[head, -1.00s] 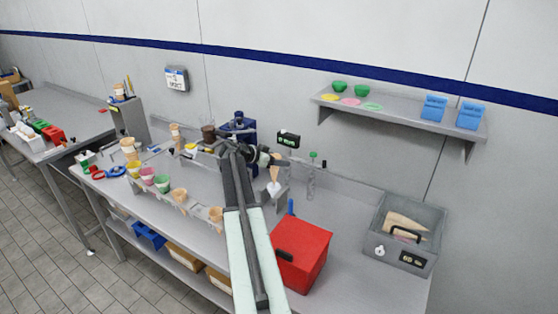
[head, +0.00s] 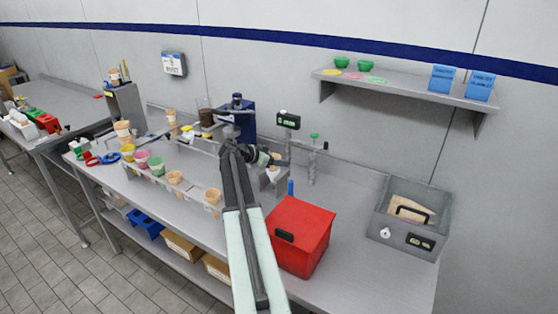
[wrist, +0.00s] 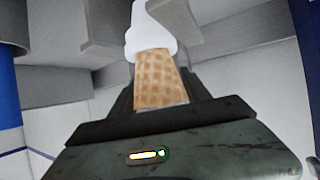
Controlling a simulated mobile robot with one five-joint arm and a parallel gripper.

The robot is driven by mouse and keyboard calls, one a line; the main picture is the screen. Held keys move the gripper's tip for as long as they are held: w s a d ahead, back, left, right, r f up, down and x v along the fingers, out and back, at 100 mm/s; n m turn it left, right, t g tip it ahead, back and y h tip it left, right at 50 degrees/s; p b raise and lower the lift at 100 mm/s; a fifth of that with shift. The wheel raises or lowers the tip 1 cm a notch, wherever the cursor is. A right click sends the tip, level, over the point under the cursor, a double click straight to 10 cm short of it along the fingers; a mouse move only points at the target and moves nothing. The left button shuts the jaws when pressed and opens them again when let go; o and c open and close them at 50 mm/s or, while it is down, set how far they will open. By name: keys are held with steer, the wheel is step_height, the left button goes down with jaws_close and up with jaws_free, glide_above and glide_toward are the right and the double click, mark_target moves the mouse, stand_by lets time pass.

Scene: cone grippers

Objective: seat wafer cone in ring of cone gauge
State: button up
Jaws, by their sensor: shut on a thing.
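The wafer cone (wrist: 160,80) is tan with a waffle pattern and has a white, swirl-like part at its far end. My gripper (wrist: 160,97) is shut on the tan part, with dark fingers on both sides, in the wrist view. In the head view my gripper (head: 266,158) is beside the cone gauge, whose dark display (head: 288,120) with green characters stands on a post. A grey block (head: 272,183) is just below the gripper. Only a small part of the cone shows there. I cannot make out the ring or whether the cone touches it.
A red box (head: 300,237) stands in front of the gauge, and a grey bin (head: 408,218) is at the right. A blue machine (head: 238,117) is close behind left. Several cones and coloured cups stand in a rack (head: 190,193) to the left. A wall shelf (head: 405,87) hangs above.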

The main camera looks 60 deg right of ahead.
steer(key=shift+f, duration=0.1)
steer(key=o, duration=0.9)
steer(key=p+v, duration=0.3)
steer(key=v, duration=0.4)
steer(key=shift+w+a+p, duration=0.1)
steer(key=shift+a+p, duration=0.2)
steer(key=shift+p, duration=0.1)
steer(key=shift+r, duration=0.25)
